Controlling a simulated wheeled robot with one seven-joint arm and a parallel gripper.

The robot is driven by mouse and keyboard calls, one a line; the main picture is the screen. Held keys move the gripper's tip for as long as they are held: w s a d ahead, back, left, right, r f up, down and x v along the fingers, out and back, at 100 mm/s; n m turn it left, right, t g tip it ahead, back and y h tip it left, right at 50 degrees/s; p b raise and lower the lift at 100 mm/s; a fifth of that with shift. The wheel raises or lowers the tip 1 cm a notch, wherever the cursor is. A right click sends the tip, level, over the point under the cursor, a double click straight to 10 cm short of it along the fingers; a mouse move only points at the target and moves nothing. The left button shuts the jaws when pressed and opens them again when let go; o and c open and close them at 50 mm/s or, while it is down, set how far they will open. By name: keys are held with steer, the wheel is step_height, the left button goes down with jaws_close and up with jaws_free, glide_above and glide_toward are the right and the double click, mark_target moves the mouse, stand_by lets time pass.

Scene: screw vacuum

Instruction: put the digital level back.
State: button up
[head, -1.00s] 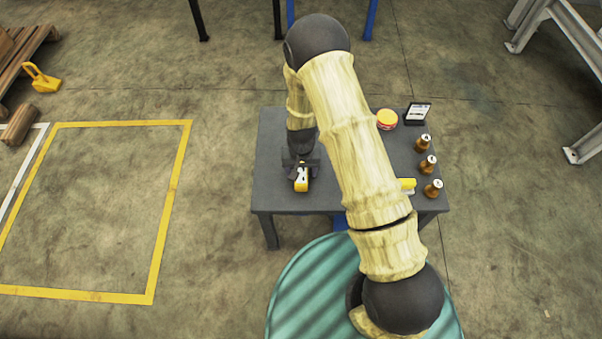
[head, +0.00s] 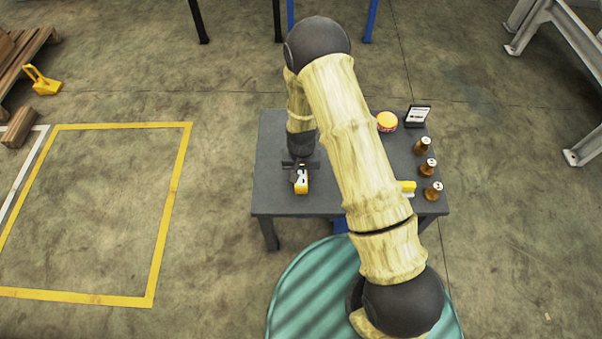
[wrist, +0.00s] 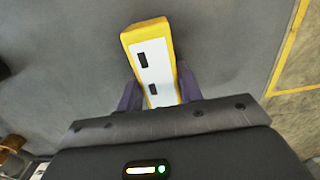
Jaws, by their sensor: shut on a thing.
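The digital level (wrist: 151,62) is a yellow bar with a white face and two dark windows. It also shows in the head view (head: 301,187), over the left part of the grey table (head: 275,197). My gripper (wrist: 159,90) is shut on it, with a dark finger on each side. The level's far end sticks out beyond the fingers; its near end is hidden behind my gripper. I cannot tell whether the level touches the table top.
A yellow and white thing (head: 408,187) is partly hidden by my arm. Several brown bottles (head: 428,167) line the table's right side. A round orange-topped tin (head: 386,121) and a small dark stand with a white card (head: 417,117) are at the back right. The table's left part is mostly clear.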

step_height(320, 180, up, 10)
steer(key=shift+p, duration=1.2)
steer(key=shift+w, duration=0.1)
steer(key=shift+a, duration=0.1)
steer(key=w+d+r, duration=0.1)
steer(key=d+r, duration=0.1)
steer(key=d, duration=0.5)
steer(key=w+d+r, duration=0.2)
steer(key=d+r, duration=0.1)
steer(key=d, duration=0.3)
steer(key=shift+w+d+r, duration=0.25)
steer(key=shift+w+d, duration=0.05)
steer(key=shift+d, duration=0.1)
steer(key=shift+w, duration=0.1)
